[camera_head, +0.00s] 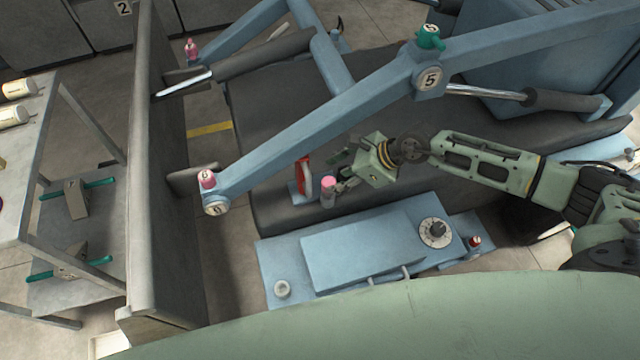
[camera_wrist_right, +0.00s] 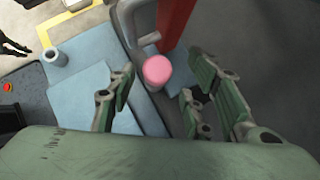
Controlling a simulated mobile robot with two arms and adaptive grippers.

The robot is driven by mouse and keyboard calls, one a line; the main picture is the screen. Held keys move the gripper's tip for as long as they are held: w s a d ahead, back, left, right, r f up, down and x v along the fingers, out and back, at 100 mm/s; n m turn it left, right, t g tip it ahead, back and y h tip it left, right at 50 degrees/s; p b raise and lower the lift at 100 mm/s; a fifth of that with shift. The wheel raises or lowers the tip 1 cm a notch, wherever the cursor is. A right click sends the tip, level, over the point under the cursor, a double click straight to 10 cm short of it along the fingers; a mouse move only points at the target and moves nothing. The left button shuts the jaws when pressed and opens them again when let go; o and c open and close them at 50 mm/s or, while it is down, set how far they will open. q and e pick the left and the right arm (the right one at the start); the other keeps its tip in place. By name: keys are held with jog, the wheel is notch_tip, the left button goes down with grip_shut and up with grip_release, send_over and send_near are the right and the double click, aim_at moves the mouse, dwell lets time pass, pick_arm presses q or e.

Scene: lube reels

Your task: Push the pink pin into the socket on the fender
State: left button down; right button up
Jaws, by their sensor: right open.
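The pink pin (camera_head: 328,183) stands upright in or on a short grey cylinder (camera_head: 328,200) beside the dark fender, next to a red upright part with a grey loop. In the right wrist view the round pink top (camera_wrist_right: 157,70) lies just ahead of the fingers, in the gap between them. How deep the pin sits cannot be told. My right gripper (camera_head: 345,176) is open and empty, just right of the pin; its fingers (camera_wrist_right: 158,92) are spread on either side. It appears apart from the pin.
The red upright (camera_head: 304,172) with its grey loop stands close left of the pin. A blue box (camera_head: 350,245) with a dial and a grey ring lies in front. A blue lift arm (camera_head: 320,125) crosses behind. Other pink-topped fittings (camera_head: 207,179) are farther left.

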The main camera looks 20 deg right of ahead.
aim_at(328, 185)
jog(key=shift+s+f, duration=0.1)
jog(key=shift+f, duration=0.3)
jog(key=x, duration=0.2)
jog(key=p+x, duration=0.1)
jog(key=x, duration=0.1)
jog(key=shift+s+a+f, duration=0.15)
jog(key=shift+a+f, duration=0.05)
jog(key=shift+a, duration=0.05)
jog(key=shift+f, duration=0.1)
jog(key=shift+d, duration=0.1)
pick_arm(q)
jog(key=shift+s+d+r, duration=0.45)
jog(key=shift+d+r, duration=0.05)
jog(key=shift+r, duration=0.05)
pick_arm(e)
jog(key=c, duration=1.1)
